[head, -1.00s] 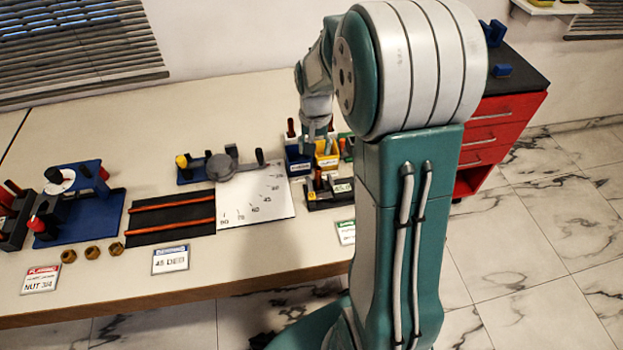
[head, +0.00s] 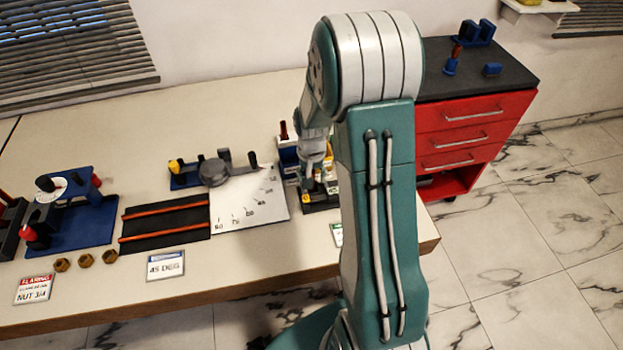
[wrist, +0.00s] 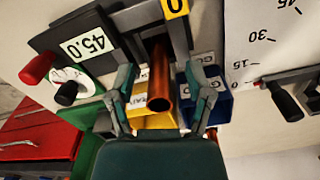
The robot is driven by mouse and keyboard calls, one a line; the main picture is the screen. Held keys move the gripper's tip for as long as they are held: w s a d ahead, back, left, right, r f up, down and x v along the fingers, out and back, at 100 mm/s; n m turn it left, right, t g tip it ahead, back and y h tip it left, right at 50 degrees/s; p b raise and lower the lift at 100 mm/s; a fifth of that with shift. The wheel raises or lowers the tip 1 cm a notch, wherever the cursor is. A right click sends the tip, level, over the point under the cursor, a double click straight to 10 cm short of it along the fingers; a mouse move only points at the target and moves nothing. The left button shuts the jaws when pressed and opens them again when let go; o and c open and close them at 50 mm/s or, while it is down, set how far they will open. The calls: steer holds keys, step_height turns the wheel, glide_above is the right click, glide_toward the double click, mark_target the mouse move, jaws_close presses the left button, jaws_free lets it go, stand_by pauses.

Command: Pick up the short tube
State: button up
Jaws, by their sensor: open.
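A short copper-coloured tube (wrist: 160,85) points its open end at the wrist camera, in front of a yellow bin (wrist: 154,122). My gripper (wrist: 158,72) is open, with one finger on each side of the tube; whether either finger touches it I cannot tell. In the head view my gripper (head: 312,185) is low over the small fixture at the right of the bench, and my arm hides most of that spot. The tube cannot be made out there.
A black fixture with a 45.0 label (wrist: 87,44) and a red-knobbed lever (wrist: 38,67) is close by. Two long copper tubes lie on a black mat (head: 160,226). A red cabinet (head: 470,125) stands right.

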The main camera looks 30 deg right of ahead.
jaws_close()
steer(key=shift+r, duration=0.15)
